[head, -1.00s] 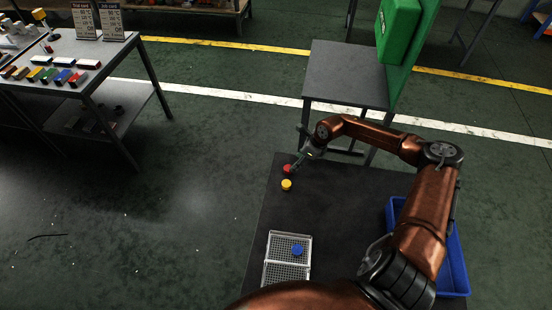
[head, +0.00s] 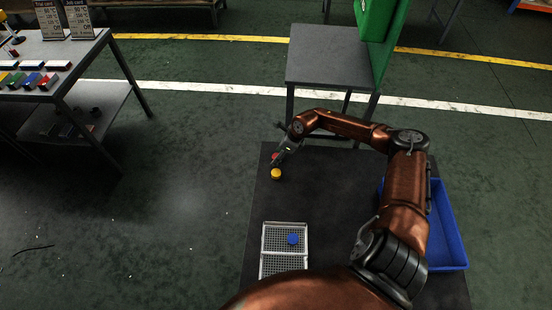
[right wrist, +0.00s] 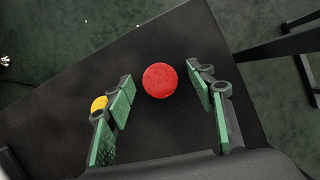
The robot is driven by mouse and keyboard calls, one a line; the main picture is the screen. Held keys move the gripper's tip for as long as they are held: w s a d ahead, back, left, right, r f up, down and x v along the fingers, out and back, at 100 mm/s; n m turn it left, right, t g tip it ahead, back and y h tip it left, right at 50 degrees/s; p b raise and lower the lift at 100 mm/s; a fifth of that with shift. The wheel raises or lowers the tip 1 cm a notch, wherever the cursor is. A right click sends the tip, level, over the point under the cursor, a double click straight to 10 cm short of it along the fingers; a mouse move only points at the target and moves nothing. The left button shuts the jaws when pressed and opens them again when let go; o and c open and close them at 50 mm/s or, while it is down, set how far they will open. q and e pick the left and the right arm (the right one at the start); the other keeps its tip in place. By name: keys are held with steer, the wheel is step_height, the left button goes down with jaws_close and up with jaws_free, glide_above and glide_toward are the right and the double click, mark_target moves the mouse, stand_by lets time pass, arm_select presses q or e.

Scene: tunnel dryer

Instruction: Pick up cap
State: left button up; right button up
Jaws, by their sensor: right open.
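A red cap (right wrist: 160,80) lies on the dark table near its far edge. In the right wrist view it sits between the green-padded fingers of my right gripper (right wrist: 162,105), apart from both pads. In the head view the red cap (head: 275,156) is partly hidden by my right gripper (head: 280,156), which is open and empty. A yellow cap (head: 276,174) lies just nearer than the red one and shows partly behind the left finger in the right wrist view (right wrist: 99,103). A blue cap (head: 293,239) lies in a white mesh tray (head: 264,245). My left gripper is not in view.
A blue bin (head: 452,232) stands at the table's right side. A grey stand with a green panel (head: 375,20) is just beyond the table. A side table (head: 60,50) at the left holds coloured blocks and cards. The table between caps and tray is clear.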

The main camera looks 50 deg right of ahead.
steer(key=shift+c, duration=0.7)
steer(key=c, duration=0.8)
steer(key=shift+r, duration=0.2)
